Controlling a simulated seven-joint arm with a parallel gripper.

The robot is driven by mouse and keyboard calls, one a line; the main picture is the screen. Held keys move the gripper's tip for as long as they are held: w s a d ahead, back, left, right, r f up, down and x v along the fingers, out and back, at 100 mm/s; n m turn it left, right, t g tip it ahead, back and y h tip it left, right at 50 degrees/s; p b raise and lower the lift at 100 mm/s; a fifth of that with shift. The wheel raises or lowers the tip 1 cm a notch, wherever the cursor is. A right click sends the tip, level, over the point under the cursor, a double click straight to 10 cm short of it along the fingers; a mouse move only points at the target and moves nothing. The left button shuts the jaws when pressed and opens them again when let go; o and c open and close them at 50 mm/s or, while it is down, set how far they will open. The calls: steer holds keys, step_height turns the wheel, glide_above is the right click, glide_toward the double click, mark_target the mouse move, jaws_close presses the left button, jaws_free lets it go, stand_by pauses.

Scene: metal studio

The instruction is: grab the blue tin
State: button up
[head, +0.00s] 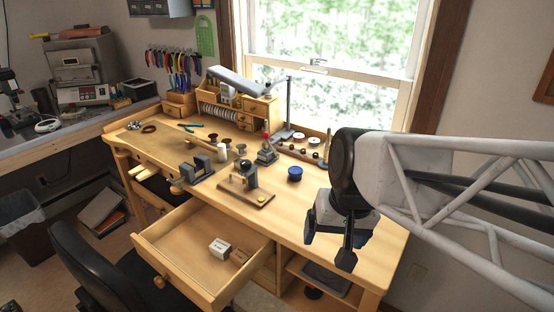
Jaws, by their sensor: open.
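The blue tin (295,174) is a small, round, dark blue container standing on the wooden workbench (330,217), right of the middle. My gripper (328,250) is in front of and to the right of the tin, over the bench's right front part. Its black fingers point down and are spread apart, with nothing between them. The gripper and the tin are apart. Nothing covers the tin.
A small tool on a wooden base (246,190) stands left of the tin. A drawer (205,245) is pulled out in front. Bare benchtop lies right of the tin.

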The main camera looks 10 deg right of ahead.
steer(key=w+a+f+m+y, duration=0.15)
steer(key=w+m+y, duration=0.35)
steer(key=w, duration=0.6)
steer(key=m+t+y, duration=0.5)
steer(key=m+t, duration=0.1)
steer(key=m, duration=1.2)
glide_toward(297, 170)
steer(key=x, duration=0.2)
steer(key=shift+w+a+f, duration=0.2)
steer(key=shift+w, duration=0.1)
steer(key=shift+a, duration=0.1)
steer(key=shift+x, duration=1.25)
steer(key=shift+x, duration=2.6)
steer(key=shift+c, duration=0.5)
